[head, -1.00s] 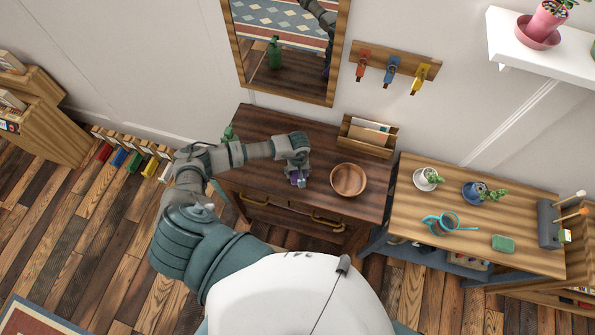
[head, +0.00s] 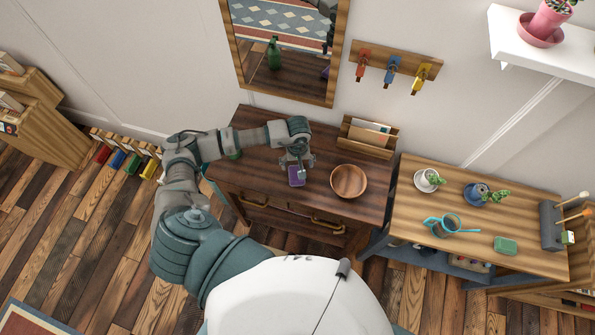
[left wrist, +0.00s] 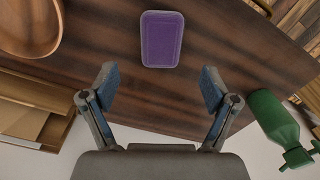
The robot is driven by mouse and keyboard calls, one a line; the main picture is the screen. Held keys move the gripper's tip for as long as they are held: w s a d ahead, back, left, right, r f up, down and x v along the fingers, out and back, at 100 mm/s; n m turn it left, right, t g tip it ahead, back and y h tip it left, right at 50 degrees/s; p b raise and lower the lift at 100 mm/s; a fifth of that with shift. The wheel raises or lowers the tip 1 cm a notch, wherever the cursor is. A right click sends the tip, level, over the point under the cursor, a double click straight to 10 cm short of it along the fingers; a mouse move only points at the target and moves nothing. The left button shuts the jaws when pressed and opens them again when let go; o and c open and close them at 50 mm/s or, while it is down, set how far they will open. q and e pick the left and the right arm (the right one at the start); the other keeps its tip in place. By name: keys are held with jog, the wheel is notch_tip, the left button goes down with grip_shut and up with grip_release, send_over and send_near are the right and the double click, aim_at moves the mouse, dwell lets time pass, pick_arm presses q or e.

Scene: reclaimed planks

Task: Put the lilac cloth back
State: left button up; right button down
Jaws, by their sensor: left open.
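The lilac cloth (head: 296,180), a small folded purple rectangle, lies flat on the dark wooden table (head: 345,205) near its front edge. It also shows whole in the left wrist view (left wrist: 162,39), beyond the fingertips. My left gripper (head: 298,163) is open and empty, just on the mirror side of the cloth and apart from it. In the left wrist view my left gripper (left wrist: 160,82) has its two fingers spread with bare table between them. My right gripper is not in view.
A green bottle (left wrist: 273,120) stands at the table's left, mostly hidden by my arm in the head view. A side table (head: 470,265) holds plants and a watering can.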

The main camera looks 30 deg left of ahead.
pick_arm(q)
jog(key=shift+r, duration=1.95)
